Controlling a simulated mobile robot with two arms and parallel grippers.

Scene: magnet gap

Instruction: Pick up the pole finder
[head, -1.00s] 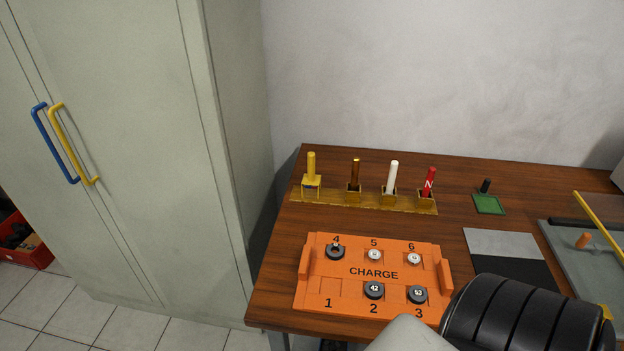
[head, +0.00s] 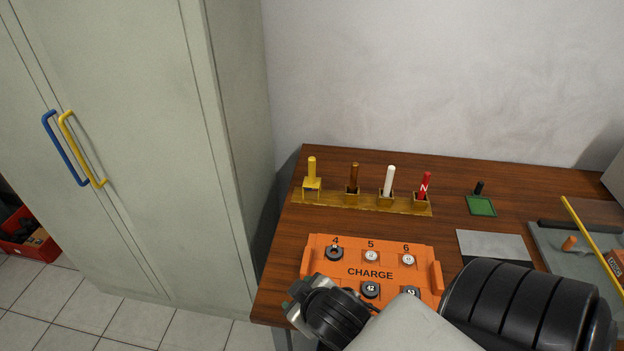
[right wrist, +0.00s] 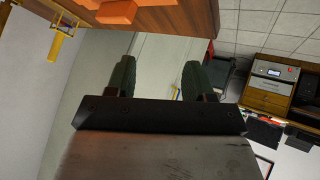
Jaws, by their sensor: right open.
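A rack (head: 368,203) near the back left of the table holds several upright sticks. At its right end is a red stick with a white N (head: 425,185), which looks like the pole finder, though I cannot be sure. Beside it are a white stick (head: 389,180), a brown stick (head: 354,177) and a yellow tool (head: 312,170). My right wrist is over the front left of the orange tray, apart from the rack; its fingers are unclear in the head view. In the right wrist view my right gripper (right wrist: 157,78) is open and empty. My left gripper is out of view.
The orange CHARGE tray (head: 427,253) with several round pieces lies in front of the rack, partly hidden by my arm. A green pad (head: 481,207) with a black peg stands right of the rack. A grey cabinet (head: 130,150) stands left of the table.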

